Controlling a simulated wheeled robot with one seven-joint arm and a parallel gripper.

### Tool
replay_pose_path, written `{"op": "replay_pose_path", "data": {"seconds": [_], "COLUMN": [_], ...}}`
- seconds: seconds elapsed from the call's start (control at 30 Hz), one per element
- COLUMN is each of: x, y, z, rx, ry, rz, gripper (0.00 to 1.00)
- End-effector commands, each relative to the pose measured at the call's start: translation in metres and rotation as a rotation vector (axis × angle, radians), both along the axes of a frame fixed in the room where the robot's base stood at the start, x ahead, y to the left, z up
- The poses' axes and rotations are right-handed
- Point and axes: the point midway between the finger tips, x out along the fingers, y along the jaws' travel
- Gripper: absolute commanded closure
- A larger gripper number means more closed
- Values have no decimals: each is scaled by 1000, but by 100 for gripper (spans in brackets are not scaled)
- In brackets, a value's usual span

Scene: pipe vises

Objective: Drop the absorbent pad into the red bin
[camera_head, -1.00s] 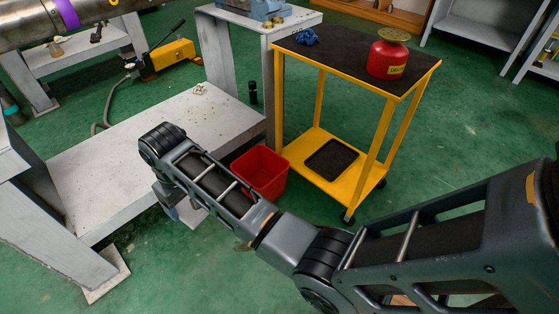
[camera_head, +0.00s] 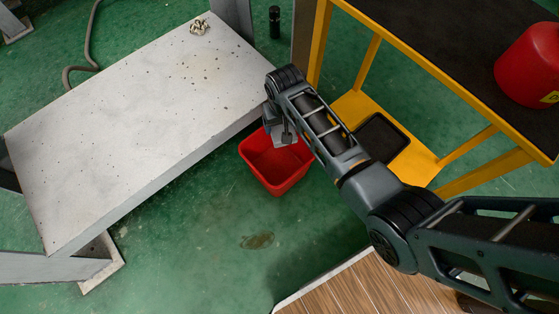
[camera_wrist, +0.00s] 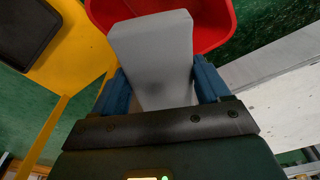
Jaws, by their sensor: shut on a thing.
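The absorbent pad (camera_wrist: 152,45) is a light grey slab in the wrist view. My gripper (camera_wrist: 160,85) is shut on it, with one blue finger on each side. The red bin (camera_head: 273,180) stands open on the green floor between the white bench and the yellow cart. In the head view my gripper (camera_head: 283,134) is over the bin's far part, and the pad is hard to tell from it there. In the wrist view the bin (camera_wrist: 214,30) shows behind the pad, which hides much of its inside.
The white bench (camera_head: 130,110) is left of the bin, with a small crumpled thing (camera_head: 199,26) on it. The yellow cart (camera_head: 415,165) is on the right, with a red can (camera_head: 530,65) on top. A brownish stain (camera_head: 257,241) marks the open floor in front.

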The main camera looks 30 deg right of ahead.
Motion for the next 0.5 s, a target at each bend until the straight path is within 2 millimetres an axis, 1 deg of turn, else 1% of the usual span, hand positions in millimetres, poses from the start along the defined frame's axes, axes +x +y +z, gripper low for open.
{"op": "replay_pose_path", "data": {"seconds": [0.03,0.27,0.5], "x": [-1,-2,-2], "y": [0,0,0], "z": [-6,-19,-45], "rx": [0,1,1], "ry": [-1,-1,-1], "rz": [-4,-8,-8], "gripper": [69,69,69]}}
